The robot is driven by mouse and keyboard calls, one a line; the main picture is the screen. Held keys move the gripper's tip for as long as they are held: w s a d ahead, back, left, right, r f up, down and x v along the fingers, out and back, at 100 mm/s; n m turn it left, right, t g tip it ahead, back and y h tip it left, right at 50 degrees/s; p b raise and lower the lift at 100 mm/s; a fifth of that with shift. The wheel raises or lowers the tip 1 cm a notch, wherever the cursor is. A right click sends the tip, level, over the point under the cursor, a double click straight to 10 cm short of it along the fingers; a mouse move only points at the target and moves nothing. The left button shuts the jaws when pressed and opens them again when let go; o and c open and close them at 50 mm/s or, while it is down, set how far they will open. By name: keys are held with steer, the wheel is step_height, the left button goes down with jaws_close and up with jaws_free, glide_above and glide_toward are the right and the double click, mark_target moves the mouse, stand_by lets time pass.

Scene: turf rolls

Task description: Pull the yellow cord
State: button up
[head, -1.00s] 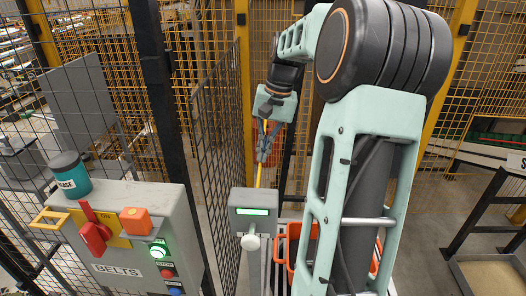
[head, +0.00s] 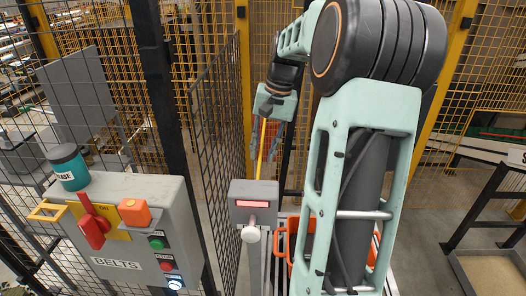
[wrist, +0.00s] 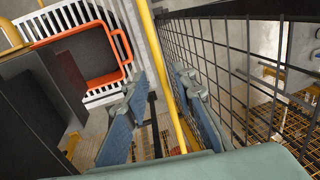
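The yellow cord (head: 260,150) hangs taut from beside my gripper down to behind the grey box with the display. In the wrist view the cord (wrist: 163,62) runs between my gripper's fingers, closer to the right one. My gripper (head: 266,157) is open around the cord, its fingers apart on either side. In the wrist view both blue-grey fingers of my gripper (wrist: 160,84) are spread. The grey box (head: 240,213) shows a red display (head: 252,203) above a white knob (head: 250,235).
A BELTS control panel (head: 120,240) stands at left with a red lever (head: 95,230), an orange block (head: 134,211), a teal container (head: 70,172) and a lit blue button (head: 175,284). Dark mesh fence (head: 215,150) stands close by. An orange-rimmed crate (wrist: 112,75) lies below.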

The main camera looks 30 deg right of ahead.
step_height(320, 180, up, 12)
steer(key=s+d, duration=0.1)
steer(key=shift+s+d+f, duration=0.2)
steer(key=shift+d, duration=0.2)
stand_by(0.3)
